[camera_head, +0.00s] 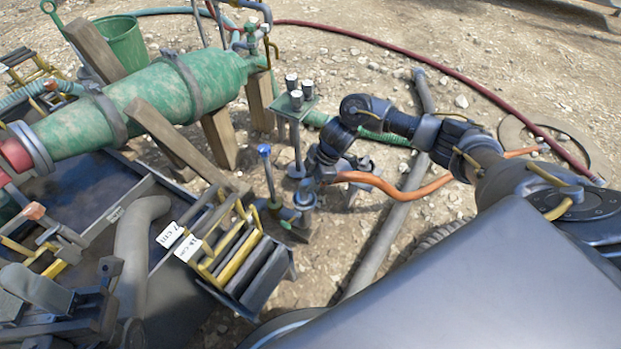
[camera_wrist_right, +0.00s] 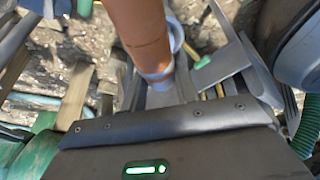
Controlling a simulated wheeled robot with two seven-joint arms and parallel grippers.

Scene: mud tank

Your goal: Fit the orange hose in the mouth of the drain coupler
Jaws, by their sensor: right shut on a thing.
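The orange hose (camera_head: 385,183) runs from beneath my right arm to my right gripper (camera_head: 318,180), which is shut on it near its end. The drain coupler (camera_head: 303,201) is a small blue-grey fitting low beside the yellow-barred rack, just below and left of the gripper. In the right wrist view the hose (camera_wrist_right: 143,35) comes down from the top to a pale grey ring (camera_wrist_right: 160,76) at its lower end. I cannot tell if the hose end is inside the coupler's mouth. Dark jointed parts at the lower left may be my left arm; its jaws are unclear.
A green tank (camera_head: 165,95) lies on wooden posts at the left. A blue-knobbed valve (camera_head: 264,151) and a stand with grey cylinders (camera_head: 296,103) rise near the coupler. A grey pipe (camera_head: 385,235) and a dark red hose (camera_head: 430,60) lie on stony ground.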

